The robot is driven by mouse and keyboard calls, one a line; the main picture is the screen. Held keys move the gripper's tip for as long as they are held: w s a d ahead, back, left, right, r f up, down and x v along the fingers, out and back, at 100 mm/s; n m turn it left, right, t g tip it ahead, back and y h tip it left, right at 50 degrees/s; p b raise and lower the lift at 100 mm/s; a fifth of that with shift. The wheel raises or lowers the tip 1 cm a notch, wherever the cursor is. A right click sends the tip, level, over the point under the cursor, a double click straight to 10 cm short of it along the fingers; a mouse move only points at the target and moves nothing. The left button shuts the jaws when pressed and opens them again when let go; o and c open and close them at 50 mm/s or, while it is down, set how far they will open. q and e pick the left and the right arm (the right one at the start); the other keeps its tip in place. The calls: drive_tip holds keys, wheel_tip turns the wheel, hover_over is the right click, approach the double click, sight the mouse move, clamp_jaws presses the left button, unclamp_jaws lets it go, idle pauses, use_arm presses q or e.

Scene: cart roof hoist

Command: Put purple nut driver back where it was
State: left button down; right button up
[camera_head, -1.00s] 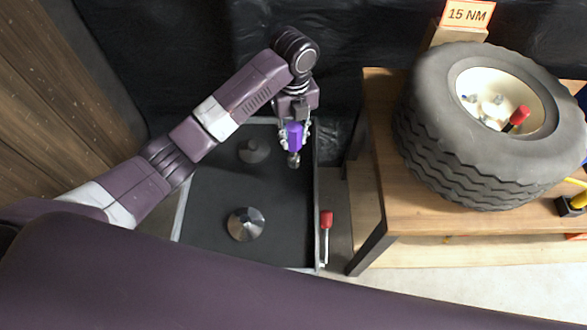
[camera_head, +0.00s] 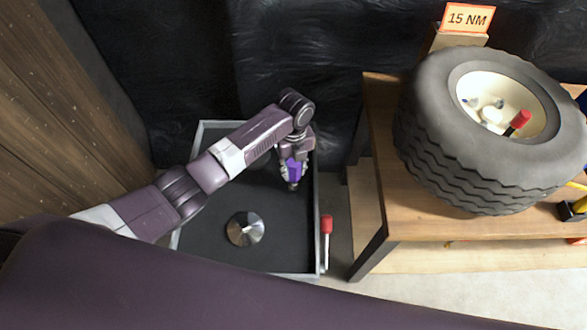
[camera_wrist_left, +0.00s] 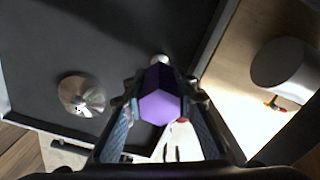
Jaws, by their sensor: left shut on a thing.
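My left gripper (camera_head: 294,172) is shut on the purple nut driver (camera_head: 293,170), over the right part of a dark tray with a pale rim (camera_head: 316,240). The driver's metal end points down towards the tray floor; I cannot tell whether it touches. In the left wrist view the purple handle (camera_wrist_left: 161,105) sits between the two fingers (camera_wrist_left: 160,115), its flat hexagonal end towards the camera. My right gripper is not in view.
A silver cone-shaped disc (camera_head: 245,229) lies in the tray. A red-handled tool (camera_head: 326,225) is at the tray's right side. To the right, a wooden bench (camera_head: 440,228) carries a large tire (camera_head: 440,150) and a "15 NM" sign (camera_head: 467,18).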

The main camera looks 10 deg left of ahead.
use_arm(q)
drive_tip(key=c, duration=1.6)
unclamp_jaws()
drive_tip(key=shift+f, duration=0.15)
drive_tip(key=shift+r, duration=0.3)
wheel_tip(320, 180, up, 12)
drive_tip(key=shift+f+p, duration=0.1)
drive_tip(key=shift+p, duration=0.25)
